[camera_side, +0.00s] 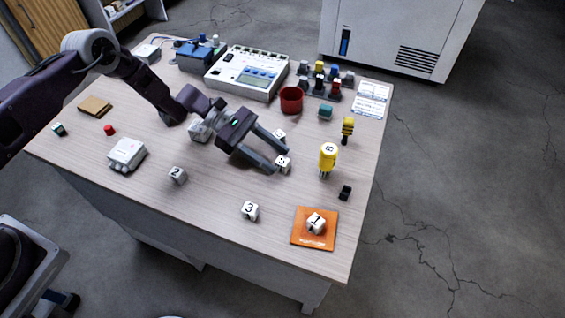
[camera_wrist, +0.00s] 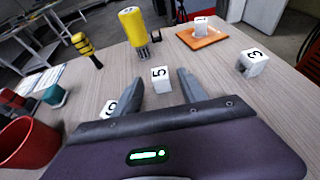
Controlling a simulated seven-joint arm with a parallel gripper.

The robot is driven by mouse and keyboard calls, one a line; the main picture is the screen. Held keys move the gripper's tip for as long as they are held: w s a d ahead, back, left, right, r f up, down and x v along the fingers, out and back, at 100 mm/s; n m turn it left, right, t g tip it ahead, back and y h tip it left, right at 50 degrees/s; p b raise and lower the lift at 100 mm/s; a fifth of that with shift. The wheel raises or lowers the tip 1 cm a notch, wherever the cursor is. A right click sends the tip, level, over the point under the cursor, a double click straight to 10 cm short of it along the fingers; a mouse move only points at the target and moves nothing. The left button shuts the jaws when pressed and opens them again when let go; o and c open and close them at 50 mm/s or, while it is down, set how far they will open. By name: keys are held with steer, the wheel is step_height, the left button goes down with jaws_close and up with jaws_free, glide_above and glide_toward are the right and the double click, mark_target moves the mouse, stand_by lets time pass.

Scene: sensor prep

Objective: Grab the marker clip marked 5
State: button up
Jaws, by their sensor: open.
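The marker clip marked 5 (camera_wrist: 160,79) is a small white block with a black number, upright on the table. My gripper (camera_wrist: 161,77) is open, and in the wrist view the clip appears between its two fingertips, with a gap on each side. In the side view the clip (camera_side: 283,164) is at the tips of my gripper (camera_side: 281,158), close to the nearer finger. Another white clip (camera_wrist: 109,108) sits just outside the left finger in the wrist view, its number partly hidden; it also shows in the side view (camera_side: 279,135).
Clip 3 (camera_side: 250,211), clip 2 (camera_side: 177,175) and clip 1 (camera_side: 315,222) stand apart, clip 1 on an orange pad (camera_side: 300,240). A yellow tool (camera_side: 328,158) stands right of my gripper. A red cup (camera_side: 291,99) and a white instrument (camera_side: 245,72) are behind.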

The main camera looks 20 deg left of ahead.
mark_target(283, 165)
steer(key=x, duration=0.2)
steer(key=shift+s+d+f, duration=0.1)
steer(key=shift+d, duration=0.25)
jaws_close()
